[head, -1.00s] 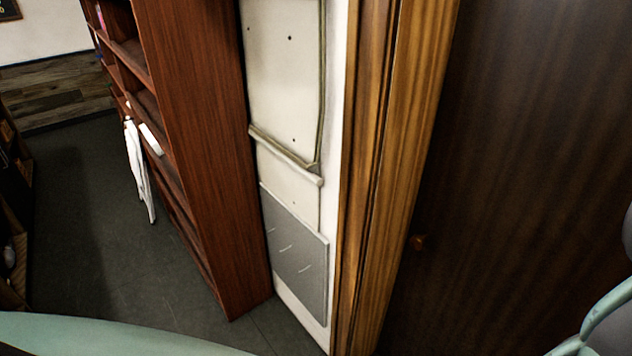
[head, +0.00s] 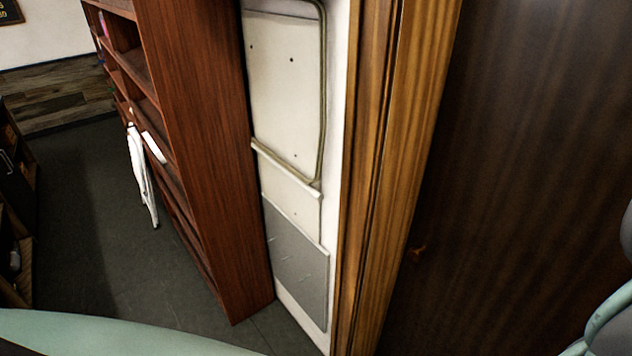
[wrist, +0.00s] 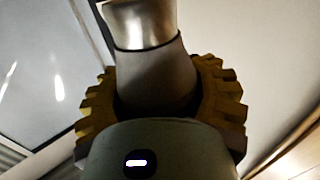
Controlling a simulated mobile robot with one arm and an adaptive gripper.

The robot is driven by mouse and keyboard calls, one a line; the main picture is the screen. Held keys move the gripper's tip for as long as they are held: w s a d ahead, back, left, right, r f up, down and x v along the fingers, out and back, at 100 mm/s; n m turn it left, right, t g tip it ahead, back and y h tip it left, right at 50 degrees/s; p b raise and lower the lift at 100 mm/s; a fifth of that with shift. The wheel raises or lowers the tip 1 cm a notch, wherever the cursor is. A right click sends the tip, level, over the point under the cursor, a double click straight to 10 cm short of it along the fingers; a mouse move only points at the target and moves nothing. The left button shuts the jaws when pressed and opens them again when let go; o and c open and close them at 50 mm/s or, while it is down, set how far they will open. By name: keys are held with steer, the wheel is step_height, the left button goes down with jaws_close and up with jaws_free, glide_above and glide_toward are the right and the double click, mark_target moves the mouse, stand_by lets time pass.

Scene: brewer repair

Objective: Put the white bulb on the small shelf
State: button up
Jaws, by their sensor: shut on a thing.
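In the wrist view my gripper (wrist: 158,98) has yellow toothed fingers, which close around the pale grey-white bulb (wrist: 155,75). The bulb's shiny metal base (wrist: 142,25) points toward the top of the picture. The bulb's lower part is hidden behind the gripper's body. Neither the bulb nor the gripper's fingers show in the head view. I cannot identify a small shelf for certain in either view.
A tall red-brown bookcase (head: 218,170) stands left of a white panel with a grey plate (head: 297,262). A wooden frame (head: 385,170) and a dark brown door (head: 520,150) fill the right. A white object (head: 141,175) is by the bookcase. Floor (head: 90,240) is open at left.

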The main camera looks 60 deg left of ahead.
steer(key=shift+w+a+f+p, duration=0.45)
steer(key=shift+w+a+f, duration=0.2)
steer(key=shift+w, duration=0.5)
steer(key=shift+w+a+f+p, duration=0.45)
steer(key=shift+w+a+f, duration=0.25)
steer(key=shift+w, duration=0.4)
steer(key=shift+w+a+f+p, duration=0.5)
steer(key=shift+w+f, duration=0.25)
steer(key=shift+w, duration=0.4)
steer(key=shift+f, duration=0.15)
steer(key=o, duration=1.4)
